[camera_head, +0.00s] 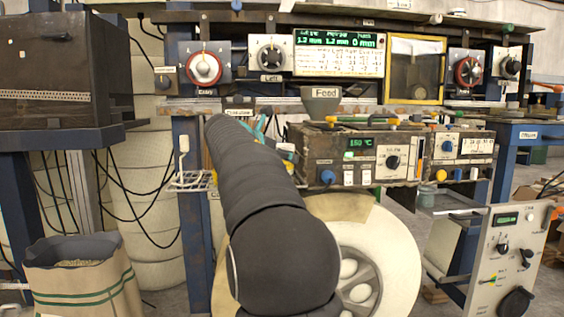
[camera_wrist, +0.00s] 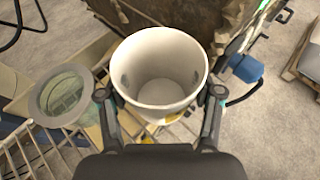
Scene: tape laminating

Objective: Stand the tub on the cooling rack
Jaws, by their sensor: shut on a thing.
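A white, empty, open-topped tub (camera_wrist: 160,84) stands roughly upright in the wrist view, its mouth facing the camera. My gripper (camera_wrist: 160,96) is shut on it, with one dark finger on each side. The cooling rack, a pale wire grid (camera_wrist: 28,152), shows at the lower left of the wrist view, and some of its wires show close around the tub's base. I cannot tell whether the tub touches it. In the head view the rack's left end (camera_head: 189,182) sticks out left of my arm, which hides the rest, my jaws and most or all of the tub.
A grey-green round vessel (camera_wrist: 62,95) sits just left of the tub in the wrist view. A worn control box (camera_head: 362,155) stands close behind and right, with a blue knob (camera_wrist: 247,68) near the tub. A paper sack (camera_head: 80,272) stands on the floor at left.

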